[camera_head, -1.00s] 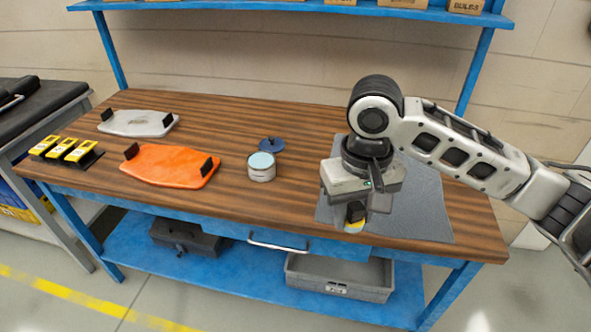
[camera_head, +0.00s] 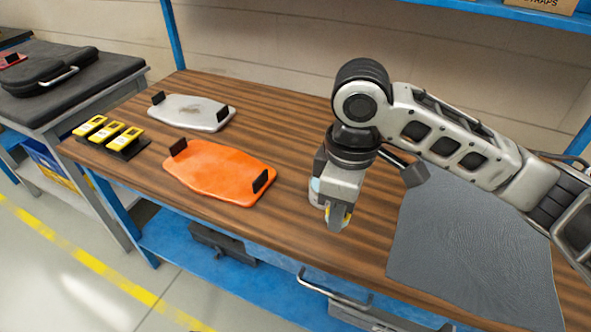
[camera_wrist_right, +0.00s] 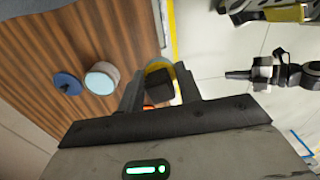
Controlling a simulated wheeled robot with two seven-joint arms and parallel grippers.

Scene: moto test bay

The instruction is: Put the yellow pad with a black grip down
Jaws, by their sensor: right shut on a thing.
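My right gripper (camera_head: 338,222) is shut on the yellow pad with a black grip, pointing down near the table's front edge, left of the grey mat. In the right wrist view, the black grip (camera_wrist_right: 160,86) sits between the fingers, with the round yellow pad (camera_wrist_right: 157,65) beyond it. In the head view only a bit of yellow shows at the fingertips; the rest is hidden. Whether the pad touches the wood, I cannot tell.
A tin (camera_wrist_right: 102,78) and its blue lid (camera_wrist_right: 66,83) are close by, the tin mostly hidden behind my gripper in the head view. The orange panel (camera_head: 222,172), grey panel (camera_head: 190,112) and yellow devices (camera_head: 108,132) lie left. The grey mat (camera_head: 465,255) is bare.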

